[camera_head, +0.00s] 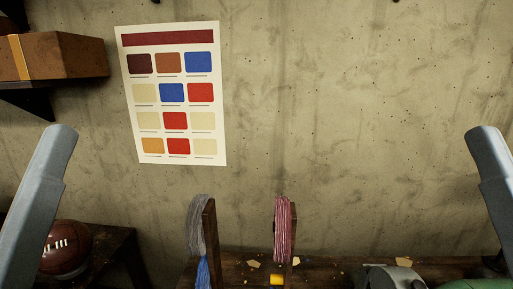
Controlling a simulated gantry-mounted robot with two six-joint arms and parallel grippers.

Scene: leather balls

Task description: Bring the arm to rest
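Two grey links of my arms show, one rising at the left edge and one at the right edge of the head view. Both stand upright and tilted, apart from each other, with the wall between them. No gripper or fingertips are visible at either side. A brown leather football (66,247) with white laces sits at the lower left, partly hidden by my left arm link.
A wooden bench (330,272) runs along the bottom, holding grey (196,232) and pink (284,232) thread hanks on wooden posts, a yellow block (277,280) and scraps. A grey metal object (392,278) stands at right. A colour chart (176,95) and a shelved box (60,57) are behind.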

